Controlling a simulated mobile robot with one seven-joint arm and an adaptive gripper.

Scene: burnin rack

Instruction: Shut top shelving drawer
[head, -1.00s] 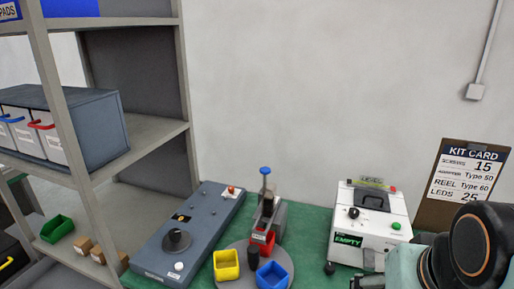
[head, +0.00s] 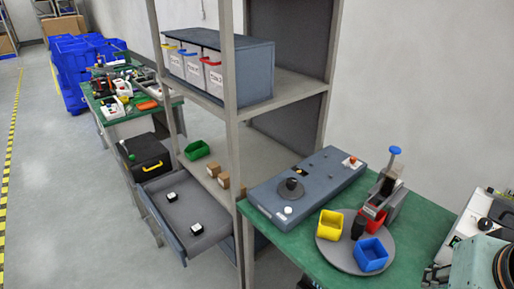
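The top shelving drawer (head: 192,208) is pulled out to the left from the grey shelving rack (head: 232,120), below the shelf that holds the green bin. It is grey-blue, and two small black-and-white items lie inside it. A shelf post hides part of its right end. Part of my arm (head: 482,264) shows at the lower right, far from the drawer. I cannot make out my gripper's fingertips.
A green bin (head: 197,150) and small brown boxes stand on the shelf above the drawer. A black case (head: 148,157) sits behind the drawer. The green bench (head: 290,238) with a grey fixture lies to the right. Floor left of the drawer is clear.

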